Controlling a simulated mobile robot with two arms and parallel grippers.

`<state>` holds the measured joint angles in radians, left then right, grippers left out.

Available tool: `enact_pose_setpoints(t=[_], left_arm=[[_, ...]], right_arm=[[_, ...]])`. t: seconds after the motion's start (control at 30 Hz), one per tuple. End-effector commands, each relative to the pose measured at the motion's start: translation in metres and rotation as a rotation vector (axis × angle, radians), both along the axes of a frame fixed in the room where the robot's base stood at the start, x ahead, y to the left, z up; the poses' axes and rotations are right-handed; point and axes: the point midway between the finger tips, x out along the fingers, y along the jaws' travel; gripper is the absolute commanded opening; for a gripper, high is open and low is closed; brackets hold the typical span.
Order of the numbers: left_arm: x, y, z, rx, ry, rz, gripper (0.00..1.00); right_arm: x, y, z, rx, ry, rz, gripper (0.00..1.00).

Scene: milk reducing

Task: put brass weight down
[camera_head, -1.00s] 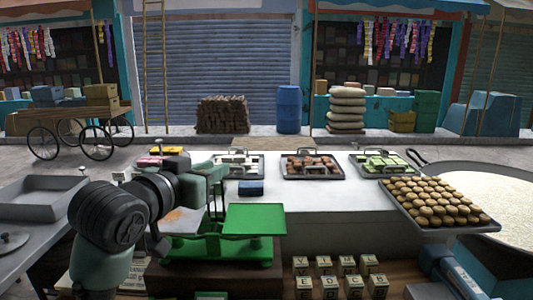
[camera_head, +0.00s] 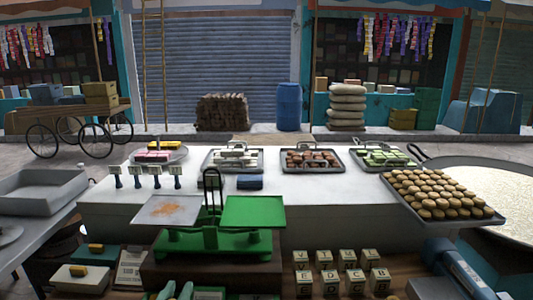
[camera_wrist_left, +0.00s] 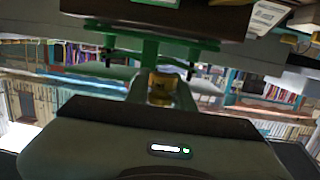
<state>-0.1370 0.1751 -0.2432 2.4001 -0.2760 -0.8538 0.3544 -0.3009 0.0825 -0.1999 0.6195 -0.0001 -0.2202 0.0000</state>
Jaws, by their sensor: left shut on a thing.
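A brass weight (camera_wrist_left: 161,88) shows in the left wrist view, between the fingers of my left gripper (camera_wrist_left: 161,95), which is shut on it. In the head view, what appears to be the tips of my left gripper (camera_head: 176,291) shows at the bottom edge, in front of the scale's base; the weight cannot be made out there. The green balance scale (camera_head: 212,240) stands on a dark block. Its left pan (camera_head: 165,210) is grey with an orange-brown stain or powder. Its right pan (camera_head: 254,211) is green and empty. My right gripper is not in view.
Trays of sweets (camera_head: 312,160) line the white counter's back, and a tray of round brown pieces (camera_head: 440,195) is at the right beside a wide pan.

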Motion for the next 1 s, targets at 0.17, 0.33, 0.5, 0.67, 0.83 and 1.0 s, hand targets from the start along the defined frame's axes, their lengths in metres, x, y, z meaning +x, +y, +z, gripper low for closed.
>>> enact_pose_setpoints(t=[0.17, 0.33, 0.5, 0.67, 0.83, 1.0], left_arm=[[-0.037, 0.008, -0.030, 0.000, 0.005, 0.028, 0.00], [-0.052, 0.011, -0.037, -0.001, 0.001, 0.036, 0.00], [-0.054, 0.011, -0.037, -0.004, -0.001, 0.037, 0.00], [-0.054, 0.011, -0.038, -0.006, 0.001, 0.038, 0.00], [-0.053, 0.011, -0.038, 0.001, -0.001, 0.035, 0.00], [-0.053, 0.011, -0.038, -0.004, 0.000, 0.038, 0.00]], right_arm=[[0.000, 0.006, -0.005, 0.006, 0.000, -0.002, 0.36], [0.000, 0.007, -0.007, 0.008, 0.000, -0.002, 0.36], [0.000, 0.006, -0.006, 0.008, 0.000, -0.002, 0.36], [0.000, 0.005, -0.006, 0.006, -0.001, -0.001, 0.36], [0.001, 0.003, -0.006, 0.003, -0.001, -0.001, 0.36], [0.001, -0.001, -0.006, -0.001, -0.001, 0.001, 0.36]])
